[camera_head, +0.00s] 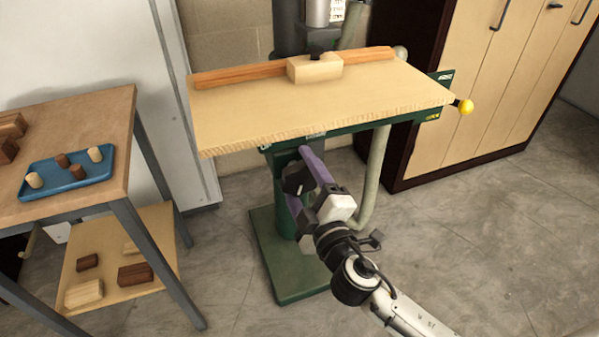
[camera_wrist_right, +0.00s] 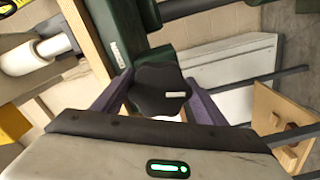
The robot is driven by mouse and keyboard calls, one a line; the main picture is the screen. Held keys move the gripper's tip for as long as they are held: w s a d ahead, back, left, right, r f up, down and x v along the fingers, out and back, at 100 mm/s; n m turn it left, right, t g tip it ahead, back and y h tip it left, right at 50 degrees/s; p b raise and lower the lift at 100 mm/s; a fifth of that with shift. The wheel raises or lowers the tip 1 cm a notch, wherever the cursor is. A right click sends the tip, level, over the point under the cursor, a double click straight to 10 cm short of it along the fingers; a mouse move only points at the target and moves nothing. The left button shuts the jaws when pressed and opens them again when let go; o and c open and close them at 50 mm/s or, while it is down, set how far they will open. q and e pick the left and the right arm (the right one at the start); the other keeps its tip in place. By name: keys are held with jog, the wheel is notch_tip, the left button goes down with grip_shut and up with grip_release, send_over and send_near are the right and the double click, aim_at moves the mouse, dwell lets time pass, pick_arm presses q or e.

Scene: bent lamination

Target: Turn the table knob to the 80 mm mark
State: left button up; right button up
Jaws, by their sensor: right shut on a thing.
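The table knob (camera_wrist_right: 163,86) is black and lobed with a small pale label on its face. In the head view it shows as a dark shape (camera_head: 296,179) under the front of the machine table, beside the green column. My right gripper (camera_wrist_right: 158,100) has its two purple fingers on either side of the knob and is shut on it. In the head view the right gripper (camera_head: 301,178) reaches in from the lower right. The machine table (camera_head: 250,118) has a pale wooden top. No readable millimetre scale shows. My left gripper is not in view.
A long wooden fence (camera_head: 235,75) and a pale block (camera_head: 315,69) lie on the table top. A yellow ball handle (camera_head: 465,107) juts out at its right. A side bench with a blue tray (camera_head: 70,180) stands left. Floor at right is clear.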

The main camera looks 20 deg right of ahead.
jog(key=n, duration=0.2)
jog(key=f+n+p, duration=0.1)
jog(key=n, duration=0.1)
jog(key=shift+s+a+n, duration=0.15)
jog(key=shift+s+n, duration=0.05)
jog(key=shift+n, duration=0.1)
jog(key=n+p, duration=0.1)
jog(key=n, duration=0.2)
jog(key=shift+r+n+p, duration=0.1)
jog(key=shift+n+p, duration=0.3)
jog(key=n+p, duration=0.1)
jog(key=n, duration=0.1)
jog(key=shift+n, duration=0.3)
jog(key=shift+n+p, duration=0.35)
jog(key=shift+n, duration=0.65)
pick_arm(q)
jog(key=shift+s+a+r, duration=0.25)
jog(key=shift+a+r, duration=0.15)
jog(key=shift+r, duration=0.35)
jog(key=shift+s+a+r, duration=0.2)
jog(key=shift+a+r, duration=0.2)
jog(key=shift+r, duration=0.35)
pick_arm(e)
jog(key=shift+n, duration=0.8)
pick_arm(q)
jog(key=shift+p, duration=0.3)
pick_arm(e)
jog(key=o, duration=1)
jog(key=shift+d, duration=0.2)
jog(key=shift+w, duration=0.1)
